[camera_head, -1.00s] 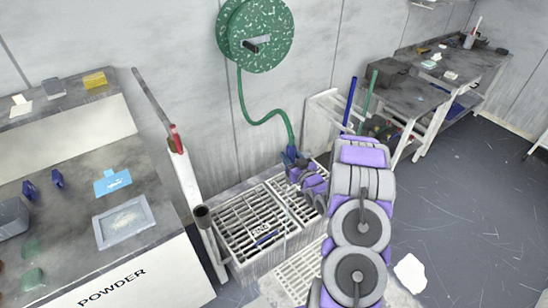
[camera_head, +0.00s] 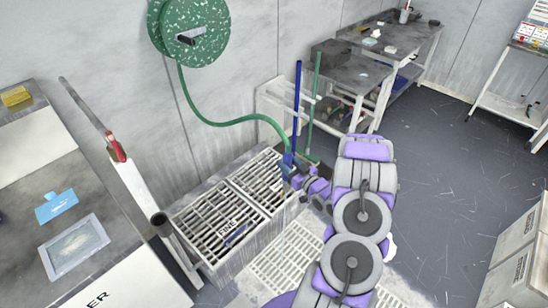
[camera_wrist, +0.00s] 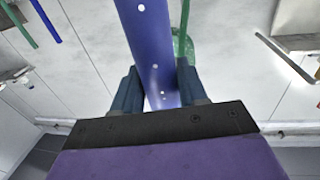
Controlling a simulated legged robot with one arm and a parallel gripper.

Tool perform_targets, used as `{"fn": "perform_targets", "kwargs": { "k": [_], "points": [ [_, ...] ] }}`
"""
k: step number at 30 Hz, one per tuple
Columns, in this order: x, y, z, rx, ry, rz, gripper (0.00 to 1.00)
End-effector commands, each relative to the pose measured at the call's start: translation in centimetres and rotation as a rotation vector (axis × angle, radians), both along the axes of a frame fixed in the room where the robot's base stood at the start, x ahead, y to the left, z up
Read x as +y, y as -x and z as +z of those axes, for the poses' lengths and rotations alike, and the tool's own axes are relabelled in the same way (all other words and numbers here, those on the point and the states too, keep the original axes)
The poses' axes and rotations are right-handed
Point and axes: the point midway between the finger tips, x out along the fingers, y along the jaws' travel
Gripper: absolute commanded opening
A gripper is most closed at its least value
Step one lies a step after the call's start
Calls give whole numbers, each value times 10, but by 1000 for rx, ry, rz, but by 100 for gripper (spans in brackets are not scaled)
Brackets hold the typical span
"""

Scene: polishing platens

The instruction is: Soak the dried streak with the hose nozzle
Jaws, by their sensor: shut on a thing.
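My gripper (camera_head: 300,177) is shut on the blue hose nozzle (camera_head: 287,163), just past the back right corner of the grated basin (camera_head: 268,232). In the wrist view, the blue nozzle body (camera_wrist: 152,45) with pale dots runs between the two dark fingers of my gripper (camera_wrist: 160,88). The green hose (camera_head: 225,123) runs from the speckled green wall reel (camera_head: 190,30) down to the nozzle. Pale vertical marks show on the basin's front wall, but I cannot tell whether any is the dried streak. No water shows.
A blue pole (camera_head: 297,110) and a green pole (camera_head: 315,100) stand close behind my gripper, near a white rack. Workbenches (camera_head: 350,72) line the back wall. A red-handled tool (camera_head: 117,152) stands left of the basin. The grey floor (camera_head: 450,180) at right is open.

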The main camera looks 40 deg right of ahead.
Motion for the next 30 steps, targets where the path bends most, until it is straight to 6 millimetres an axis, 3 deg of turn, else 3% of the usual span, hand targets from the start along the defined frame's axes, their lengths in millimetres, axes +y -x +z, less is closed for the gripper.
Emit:
{"fn": "perform_targets", "kwargs": {
  "k": [12,30],
  "points": [
    [-18,83,-20,0,6,-5,3],
    [-45,192,-44,0,5,-5,3]
  ]
}}
